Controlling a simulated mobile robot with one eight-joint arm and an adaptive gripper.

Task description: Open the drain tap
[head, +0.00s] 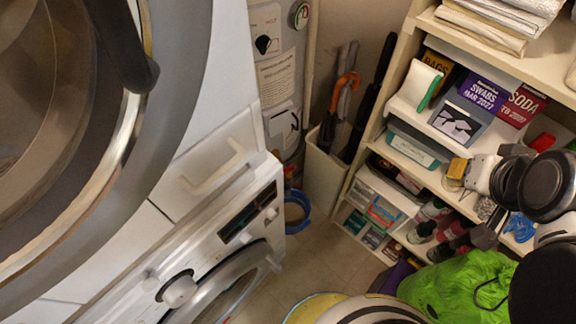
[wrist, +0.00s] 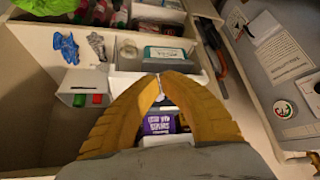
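The drain tap itself cannot be made out in either view. A white and grey heater unit (head: 268,20) with a gauge and a dark knob stands between the washing machine and the shelves. Its lower end is partly hidden behind the machine. A blue bucket (head: 298,208) sits on the floor below it. In the wrist view the heater (wrist: 262,75) is at the right. My gripper (head: 456,170) is at the right, in front of the shelves and away from the heater. In the wrist view its yellow fingertips (wrist: 160,80) meet, with no object clearly held.
The shelf unit (head: 398,62) at the right holds boxes, bins and towels. A narrow bin (head: 325,178) with umbrellas stands between heater and shelves. A washing machine (head: 225,262) and a large round door (head: 165,110) fill the left. A green bag (head: 455,285) lies low right. Some tiled floor is clear.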

